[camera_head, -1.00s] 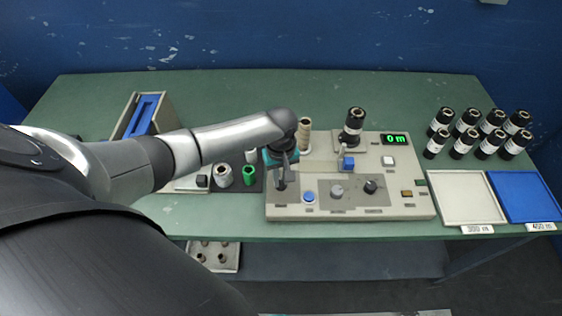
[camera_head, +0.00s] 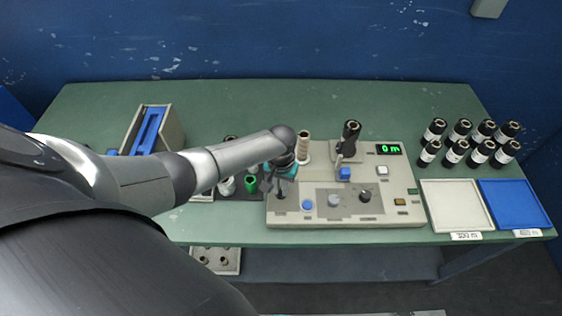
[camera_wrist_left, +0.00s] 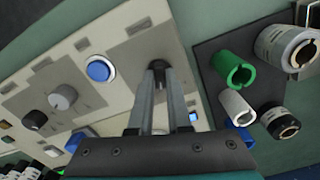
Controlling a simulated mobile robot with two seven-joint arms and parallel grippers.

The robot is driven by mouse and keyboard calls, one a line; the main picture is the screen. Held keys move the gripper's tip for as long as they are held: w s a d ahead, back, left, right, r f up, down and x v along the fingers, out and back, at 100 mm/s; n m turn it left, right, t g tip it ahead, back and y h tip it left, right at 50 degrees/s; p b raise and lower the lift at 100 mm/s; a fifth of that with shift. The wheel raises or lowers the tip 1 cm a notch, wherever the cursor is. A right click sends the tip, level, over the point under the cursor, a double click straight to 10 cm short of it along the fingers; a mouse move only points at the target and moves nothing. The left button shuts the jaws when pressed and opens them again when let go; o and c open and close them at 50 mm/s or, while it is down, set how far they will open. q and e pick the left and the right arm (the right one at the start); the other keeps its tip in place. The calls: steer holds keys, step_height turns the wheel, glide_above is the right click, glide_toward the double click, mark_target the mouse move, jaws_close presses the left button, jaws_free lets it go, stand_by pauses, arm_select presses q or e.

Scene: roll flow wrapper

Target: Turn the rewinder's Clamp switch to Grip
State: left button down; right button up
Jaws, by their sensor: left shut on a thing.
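The rewinder (camera_head: 330,218) is a beige panel machine on the green table, with a green "0 m" display (camera_head: 389,149). My left gripper (camera_head: 281,189) is at the panel's left end, pointing down. In the left wrist view the left gripper (camera_wrist_left: 158,72) is shut on a small dark switch knob (camera_wrist_left: 157,65), which stands on a grey plate beside the blue button (camera_wrist_left: 99,68). I take this knob for the Clamp switch; its label is too small to read and its setting is mostly hidden by the fingers. My right gripper is not in view.
Grey knob (camera_head: 334,200) and black knob (camera_head: 364,196) sit right of the held switch. A black roll (camera_head: 351,133) stands behind on the machine. A green core (camera_head: 251,184) stands close left. A white tray (camera_head: 455,206), a blue tray (camera_head: 514,204) and several dark rolls lie right.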

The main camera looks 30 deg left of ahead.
mark_target(281, 191)
arm_select(q)
steer(key=shift+m, duration=1.1)
steer(key=c, duration=0.9)
jaws_free()
steer(key=shift+o, duration=0.2)
steer(key=shift+r+p, duration=0.5)
steer(key=shift+r, duration=0.15)
step_height(281, 191, up, 14)
steer(key=p, duration=0.2)
steer(key=shift+p, duration=0.4)
